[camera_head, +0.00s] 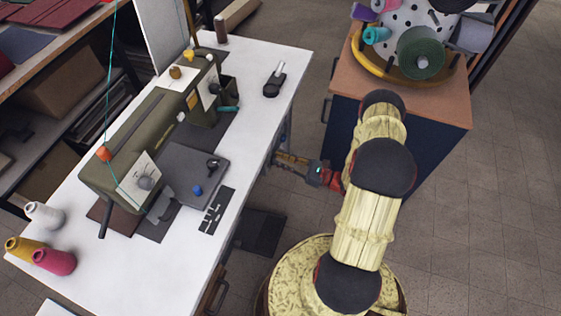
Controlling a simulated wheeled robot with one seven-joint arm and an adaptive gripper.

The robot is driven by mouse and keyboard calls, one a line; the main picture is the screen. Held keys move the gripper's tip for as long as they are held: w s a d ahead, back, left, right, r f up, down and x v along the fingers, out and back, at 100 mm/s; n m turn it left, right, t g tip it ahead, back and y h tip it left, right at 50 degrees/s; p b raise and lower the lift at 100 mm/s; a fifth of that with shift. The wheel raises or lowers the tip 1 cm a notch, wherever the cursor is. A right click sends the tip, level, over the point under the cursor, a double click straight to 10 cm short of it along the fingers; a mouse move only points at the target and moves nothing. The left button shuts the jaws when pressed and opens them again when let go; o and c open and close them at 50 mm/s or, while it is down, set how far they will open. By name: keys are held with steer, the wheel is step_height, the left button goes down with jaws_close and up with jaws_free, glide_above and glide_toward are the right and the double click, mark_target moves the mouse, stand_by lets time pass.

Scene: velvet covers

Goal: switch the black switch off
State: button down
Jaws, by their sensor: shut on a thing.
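My gripper (285,161) reaches left from the red and dark wrist to the right side of the white table, low beside its edge. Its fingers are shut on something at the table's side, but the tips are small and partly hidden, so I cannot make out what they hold. I cannot clearly pick out the black switch; the area under the table edge is hidden from above. An olive-green sewing machine (150,125) stands on the white table (262,120).
A black tool with a pale handle (274,82) lies near the table's right edge. Floor (480,230) is clear at right.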

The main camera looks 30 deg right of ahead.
steer(key=shift+f+t, duration=0.1)
steer(key=shift+t, duration=0.2)
steer(key=c, duration=1.6)
jaws_free()
steer(key=shift+c, duration=0.2)
steer(key=v, duration=1.2)
steer(key=shift+f, duration=0.15)
steer(key=shift+d, duration=0.1)
